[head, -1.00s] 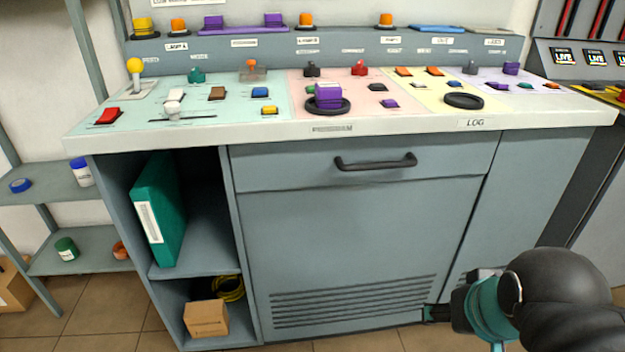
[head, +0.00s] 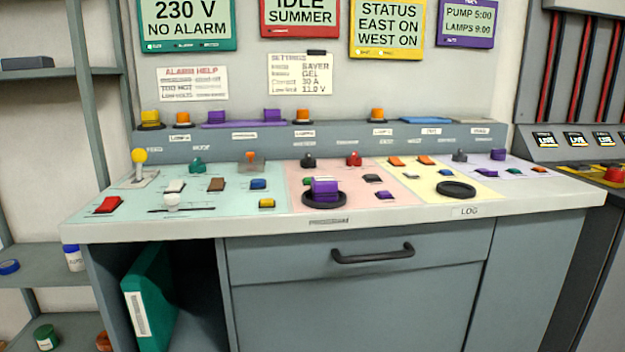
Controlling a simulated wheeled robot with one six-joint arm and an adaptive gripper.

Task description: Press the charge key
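The control desk (head: 400,218) holds several small coloured keys. On the mint zone are a red key (head: 109,205), a white key (head: 173,186), a brown key (head: 216,184), a blue key (head: 258,184) and a yellow key (head: 267,203). The pink zone has a dark key (head: 372,178) and a purple key (head: 386,195). Two orange keys (head: 395,161) sit at the back of the yellow zone. The small labels are too blurred to tell which key is the charge key. My gripper is out of view.
A purple knob (head: 325,188) on a black ring, a yellow-topped lever (head: 139,158) and a white slider knob (head: 171,201) stand up from the desk. A drawer handle (head: 373,254) juts from the front. Wall screens (head: 299,12) read "IDLE SUMMER" and "STATUS EAST ON WEST ON".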

